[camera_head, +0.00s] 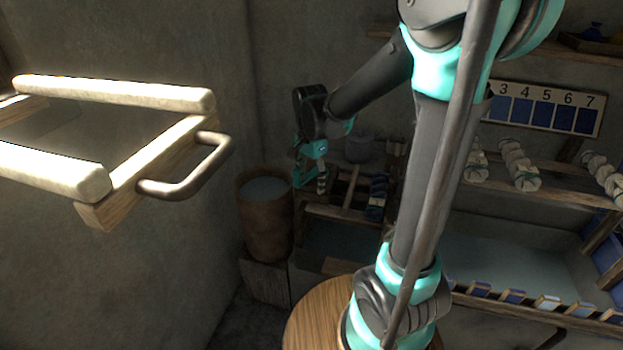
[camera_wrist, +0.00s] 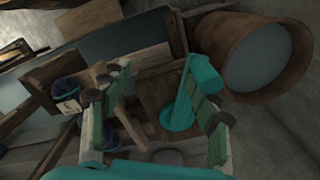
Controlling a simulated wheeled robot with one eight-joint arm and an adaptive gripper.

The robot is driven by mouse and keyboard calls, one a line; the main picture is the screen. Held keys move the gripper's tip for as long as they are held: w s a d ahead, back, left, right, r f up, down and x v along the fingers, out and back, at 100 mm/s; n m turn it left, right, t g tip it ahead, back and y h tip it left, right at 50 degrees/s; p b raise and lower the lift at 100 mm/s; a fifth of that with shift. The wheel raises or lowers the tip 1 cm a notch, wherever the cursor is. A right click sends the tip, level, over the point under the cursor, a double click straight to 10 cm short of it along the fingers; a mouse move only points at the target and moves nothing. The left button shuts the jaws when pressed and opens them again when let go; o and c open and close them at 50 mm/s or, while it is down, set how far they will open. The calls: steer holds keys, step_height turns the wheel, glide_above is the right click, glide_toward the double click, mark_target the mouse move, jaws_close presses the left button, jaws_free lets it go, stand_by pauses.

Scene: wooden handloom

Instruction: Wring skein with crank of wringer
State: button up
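In the head view my gripper (camera_head: 318,182) is at the far end of the arm, beside the wooden wringer frame over a trough. In the wrist view my gripper (camera_wrist: 158,118) has its fingers spread wide. A teal lever-like piece with a rounded end (camera_wrist: 178,115) shows between them, nearer the right finger; it looks like the crank, but I cannot be sure. I see no finger closed on it. A dark blue skein (camera_head: 377,193) with a pale tag hangs at the wringer; it also shows left of the left finger in the wrist view (camera_wrist: 66,90).
A brown bucket of liquid (camera_head: 265,215) stands left of the wringer, close by the right finger in the wrist view (camera_wrist: 217,45). Pale skeins (camera_head: 520,165) lie on a rack at right. A wooden frame with a metal handle (camera_head: 190,180) is at near left.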

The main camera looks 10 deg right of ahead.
steer(key=o, duration=0.3)
steer(key=shift+s+a+r, duration=0.1)
steer(key=shift+s+a, duration=0.1)
steer(key=shift+a, duration=0.2)
step_height(320, 180, up, 8)
stand_by(0.3)
